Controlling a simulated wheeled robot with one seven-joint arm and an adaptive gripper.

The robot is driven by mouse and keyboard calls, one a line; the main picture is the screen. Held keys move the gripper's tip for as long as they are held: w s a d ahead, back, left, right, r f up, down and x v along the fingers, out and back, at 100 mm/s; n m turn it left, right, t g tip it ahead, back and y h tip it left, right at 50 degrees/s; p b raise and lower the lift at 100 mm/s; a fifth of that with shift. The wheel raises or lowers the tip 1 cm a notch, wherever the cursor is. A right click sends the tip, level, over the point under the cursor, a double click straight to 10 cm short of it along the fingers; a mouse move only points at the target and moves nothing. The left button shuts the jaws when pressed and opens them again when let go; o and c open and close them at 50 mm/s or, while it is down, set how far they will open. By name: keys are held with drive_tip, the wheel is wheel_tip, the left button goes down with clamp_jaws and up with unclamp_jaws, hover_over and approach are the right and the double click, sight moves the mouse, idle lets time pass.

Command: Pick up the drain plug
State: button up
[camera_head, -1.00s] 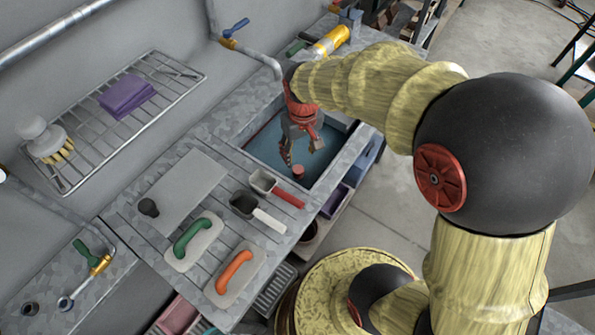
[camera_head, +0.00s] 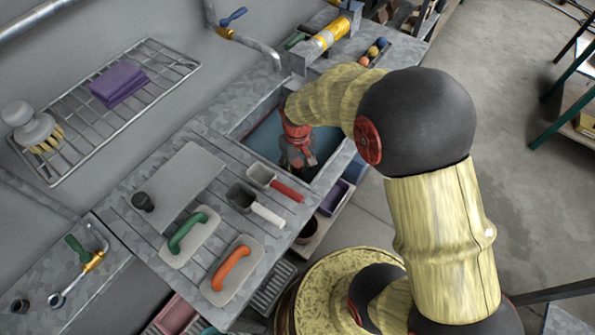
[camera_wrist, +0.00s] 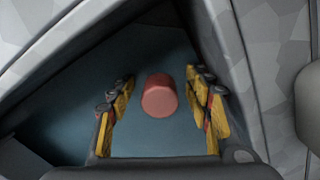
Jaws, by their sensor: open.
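The drain plug, a small red cylinder (camera_wrist: 159,96), stands on the blue-grey floor of the sink in the wrist view. The sink (camera_head: 264,138) is set into the grey counter. My gripper (camera_head: 298,165) reaches down into it. In the wrist view my gripper (camera_wrist: 162,112) is open, with one yellow-padded finger on each side of the red plug. There are visible gaps between the plug and both fingers. In the head view the plug is hidden by my gripper.
Right of the plug, the sink wall (camera_wrist: 240,70) rises close to my finger. On the counter lie scoops with red (camera_head: 288,191) and white (camera_head: 267,215) handles, and floats with green (camera_head: 187,232) and orange (camera_head: 232,268) handles.

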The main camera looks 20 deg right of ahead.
drive_tip(key=shift+f, duration=0.1)
drive_tip(key=c, duration=0.3)
clamp_jaws()
idle(0.4)
